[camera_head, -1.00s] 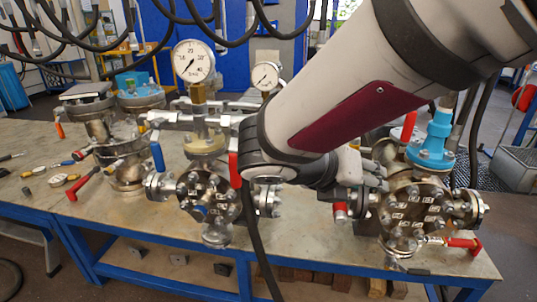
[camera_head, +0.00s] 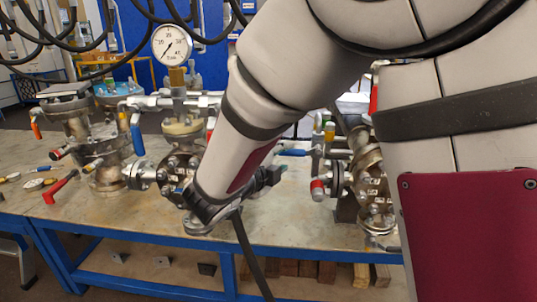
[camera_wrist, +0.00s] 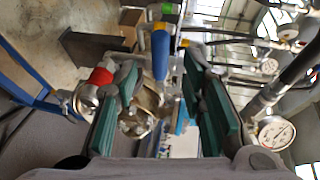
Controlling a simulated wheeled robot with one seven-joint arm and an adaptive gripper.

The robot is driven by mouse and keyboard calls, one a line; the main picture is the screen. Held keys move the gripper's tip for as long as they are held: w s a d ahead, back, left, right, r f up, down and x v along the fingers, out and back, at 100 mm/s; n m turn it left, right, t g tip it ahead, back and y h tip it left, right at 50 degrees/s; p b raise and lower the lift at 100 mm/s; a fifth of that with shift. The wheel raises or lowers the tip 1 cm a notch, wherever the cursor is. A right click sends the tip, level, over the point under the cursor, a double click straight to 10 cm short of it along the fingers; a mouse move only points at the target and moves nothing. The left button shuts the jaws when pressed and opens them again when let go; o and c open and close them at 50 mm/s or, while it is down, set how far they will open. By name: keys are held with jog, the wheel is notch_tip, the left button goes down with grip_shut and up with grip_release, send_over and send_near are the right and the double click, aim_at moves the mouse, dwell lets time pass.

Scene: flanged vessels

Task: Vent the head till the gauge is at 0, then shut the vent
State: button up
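My gripper (camera_wrist: 167,112) is open, with green pads on both sides of the wrist view. A blue valve handle (camera_wrist: 161,55) shows ahead between the fingers, apparently not gripped. In the head view, my gripper (camera_head: 268,178) lies low right of the middle vessel, near the blue handle (camera_head: 292,152) at the right vessel (camera_head: 376,190). A large white gauge (camera_head: 172,43) stands above the middle vessel (camera_head: 178,165); its needle points lower left, too small to read exactly. The wrist view shows a gauge (camera_wrist: 276,133) at the right.
A red-capped fitting (camera_wrist: 100,77) sits left of the fingers in the wrist view. Another blue handle (camera_head: 137,138) is on the middle vessel's left. The left vessel (camera_head: 100,150) and a red handle (camera_head: 60,187) are further left. The bench front (camera_head: 130,220) is mostly clear.

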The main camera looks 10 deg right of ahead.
aim_at(289, 153)
jog(key=x, duration=0.6)
jog(key=shift+b, duration=0.4)
grip_shut()
